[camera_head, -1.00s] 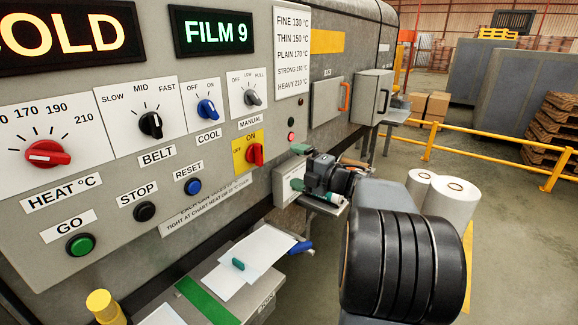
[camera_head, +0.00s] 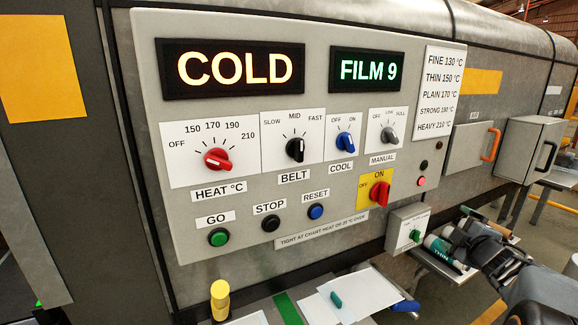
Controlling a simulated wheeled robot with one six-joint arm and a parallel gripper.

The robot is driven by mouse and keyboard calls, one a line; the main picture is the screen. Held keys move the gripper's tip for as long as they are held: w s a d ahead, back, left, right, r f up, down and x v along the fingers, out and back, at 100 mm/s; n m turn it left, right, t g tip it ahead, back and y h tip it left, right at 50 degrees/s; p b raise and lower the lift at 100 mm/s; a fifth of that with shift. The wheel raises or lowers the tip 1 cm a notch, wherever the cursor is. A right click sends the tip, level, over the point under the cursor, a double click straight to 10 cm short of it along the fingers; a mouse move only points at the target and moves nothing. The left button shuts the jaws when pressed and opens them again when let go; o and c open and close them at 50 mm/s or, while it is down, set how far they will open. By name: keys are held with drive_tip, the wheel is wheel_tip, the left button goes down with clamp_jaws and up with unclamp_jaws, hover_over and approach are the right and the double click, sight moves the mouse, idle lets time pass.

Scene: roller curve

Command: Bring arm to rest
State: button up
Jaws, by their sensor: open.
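My arm comes in at the lower right. My dark gripper (camera_head: 458,236) is open at its end, low beside the machine, close to a small side shelf. A teal-and-white roll or tube (camera_head: 445,252) lies beside the gripper; I cannot tell whether they touch. The grey control panel (camera_head: 240,255) stands to the left of the gripper, apart from it. Its displays read COLD (camera_head: 233,68) and FILM 9 (camera_head: 367,70). The fingertips are small and partly hard to make out.
Below the panel, a ledge holds papers (camera_head: 325,305), a yellow-topped object (camera_head: 220,298) and a blue-handled item (camera_head: 405,306). Cabinets with an orange handle (camera_head: 490,145) and a dark handle (camera_head: 546,156) stand behind.

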drive_tip(key=s+a+f+m+g+h, duration=0.3)
drive_tip(key=s+a+f+m+g, duration=0.2)
drive_tip(key=s+f+m+g, duration=0.55)
drive_tip(key=s+a+m+g+y+p, duration=0.1)
drive_tip(key=s+a+y, duration=0.2)
drive_tip(key=a, duration=0.8)
drive_tip(key=s+a+g+y+p, duration=0.1)
drive_tip(key=s+a+y, duration=0.1)
drive_tip(key=s+a, duration=0.4)
drive_tip(key=a, duration=0.5)
drive_tip(key=shift+a+r+m+y, duration=0.3)
drive_tip(key=shift+r+m+y, duration=0.05)
drive_tip(key=shift+y, duration=0.05)
